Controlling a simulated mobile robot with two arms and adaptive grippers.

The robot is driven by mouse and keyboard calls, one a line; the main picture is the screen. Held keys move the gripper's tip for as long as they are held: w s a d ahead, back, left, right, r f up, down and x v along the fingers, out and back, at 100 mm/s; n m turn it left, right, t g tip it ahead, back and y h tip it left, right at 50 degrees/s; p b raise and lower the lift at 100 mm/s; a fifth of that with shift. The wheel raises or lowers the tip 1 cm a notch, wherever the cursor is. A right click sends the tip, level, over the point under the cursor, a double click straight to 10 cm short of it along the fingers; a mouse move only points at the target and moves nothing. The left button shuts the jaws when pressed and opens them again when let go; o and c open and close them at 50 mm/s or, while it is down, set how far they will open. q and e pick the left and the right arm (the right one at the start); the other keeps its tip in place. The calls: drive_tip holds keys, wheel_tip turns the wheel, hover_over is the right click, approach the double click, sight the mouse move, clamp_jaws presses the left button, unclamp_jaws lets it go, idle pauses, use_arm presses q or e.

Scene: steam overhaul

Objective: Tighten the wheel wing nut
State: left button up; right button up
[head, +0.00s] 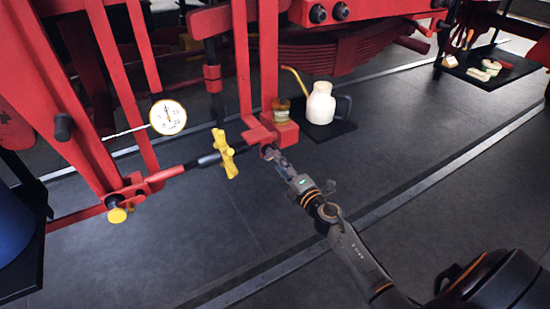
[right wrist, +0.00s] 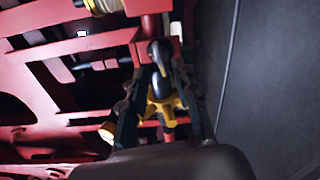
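A yellow wing nut (head: 226,155) with several lobes sits on a rod with a black section, at the left of centre in the head view. It also shows, partly covered, between the finger links in the right wrist view (right wrist: 161,106). My right gripper (head: 270,153) is to the right of this nut and apart from it in the head view, close to a red block (head: 284,133). Its fingers stand apart in the wrist view (right wrist: 160,66), with a dark rounded part showing between them. I cannot tell whether they touch it. My left gripper is not in view.
A yellow round knob (head: 118,214) and a white dial gauge (head: 168,117) are at the left. A cream oil can (head: 320,104) and a small jar (head: 281,111) stand behind the gripper. A tray (head: 489,68) lies far right.

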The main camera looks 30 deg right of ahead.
sight(271, 154)
drive_tip(key=shift+w, duration=2.2)
clamp_jaws()
